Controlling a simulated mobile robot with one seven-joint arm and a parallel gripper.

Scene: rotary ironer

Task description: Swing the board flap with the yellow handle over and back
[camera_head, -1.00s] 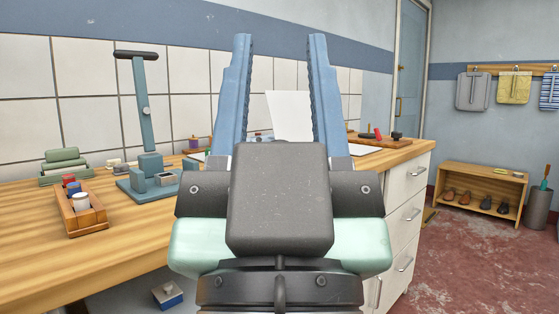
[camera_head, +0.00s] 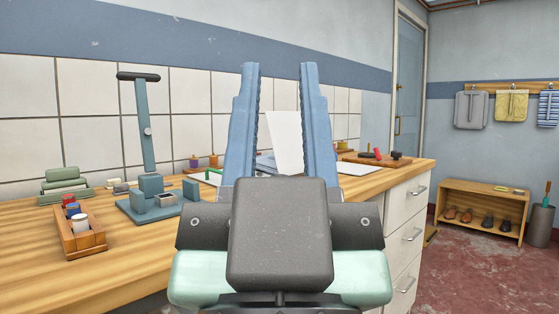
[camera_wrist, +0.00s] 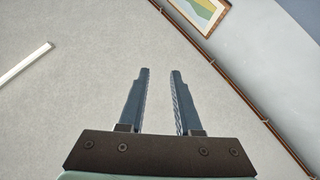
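My gripper (camera_head: 279,68) is open and empty, pointing up in front of the workbench in the head view. In the wrist view its fingers (camera_wrist: 160,72) stand apart with nothing between them, against a plain pale surface. I cannot make out a board flap with a yellow handle in either view. A white upright panel (camera_head: 286,130) shows behind the fingers, with blue-grey parts beside it; my gripper hides most of what is there.
A shoe shelf (camera_head: 480,190) stands right, beyond open red floor.

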